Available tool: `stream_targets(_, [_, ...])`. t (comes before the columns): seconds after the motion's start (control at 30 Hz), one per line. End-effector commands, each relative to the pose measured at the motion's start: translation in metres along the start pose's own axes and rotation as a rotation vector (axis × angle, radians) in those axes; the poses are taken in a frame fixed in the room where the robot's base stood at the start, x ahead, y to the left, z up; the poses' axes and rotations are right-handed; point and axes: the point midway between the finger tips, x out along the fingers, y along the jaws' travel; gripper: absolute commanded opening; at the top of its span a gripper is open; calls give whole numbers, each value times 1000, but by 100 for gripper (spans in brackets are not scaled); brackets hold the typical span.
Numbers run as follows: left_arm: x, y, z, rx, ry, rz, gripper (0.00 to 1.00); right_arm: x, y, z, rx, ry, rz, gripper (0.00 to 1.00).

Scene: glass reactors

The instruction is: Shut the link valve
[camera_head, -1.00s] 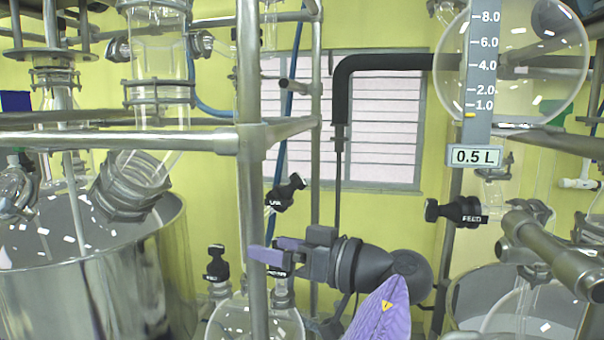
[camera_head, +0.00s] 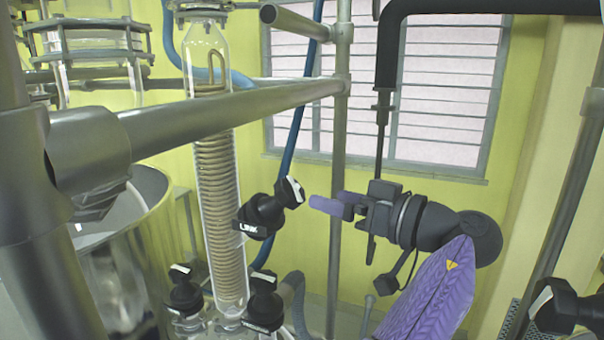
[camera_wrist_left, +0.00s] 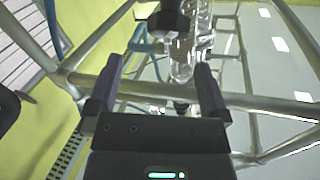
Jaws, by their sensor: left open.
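The link valve (camera_head: 262,215) is a black knob with a white "LINK" label and a pale-marked handle end, beside a tall glass coil column. My left gripper (camera_head: 326,200), with purple fingers, is just right of the valve handle, at about its height, pointing at it. A gap shows between them. In the left wrist view the two fingers of my left gripper (camera_wrist_left: 159,63) are apart with nothing between them. A black valve body (camera_wrist_left: 168,20), probably the link valve, shows beyond the fingertips. My right gripper is not in view.
The glass coil column (camera_head: 218,170) stands left of the valve. A thick metal rail (camera_head: 220,108) crosses above, and an upright pole (camera_head: 336,250) stands near my gripper. Other black valves (camera_head: 264,305) sit below. A steel vessel (camera_head: 150,215) is at left.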

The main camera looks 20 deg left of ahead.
Motion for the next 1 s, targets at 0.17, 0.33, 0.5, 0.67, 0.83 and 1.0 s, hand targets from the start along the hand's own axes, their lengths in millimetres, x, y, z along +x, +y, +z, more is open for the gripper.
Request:
stream_targets(0.17, [39,-2,-4,2,-4,-3,100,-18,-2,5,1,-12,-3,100])
stream_targets(0.33, [76,-2,-4,1,0,-5,100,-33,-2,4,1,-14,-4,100])
stream_targets(0.5, [93,-1,-1,2,1,-3,100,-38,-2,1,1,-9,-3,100])
stream_targets(0.67, [94,-1,0,1,0,-3,100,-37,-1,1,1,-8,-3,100])
stream_targets(0.83, [94,-1,0,1,1,-2,81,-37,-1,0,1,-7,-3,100])
stream_targets(1.0, [94,-1,0,1,1,-2,45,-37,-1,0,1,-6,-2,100])
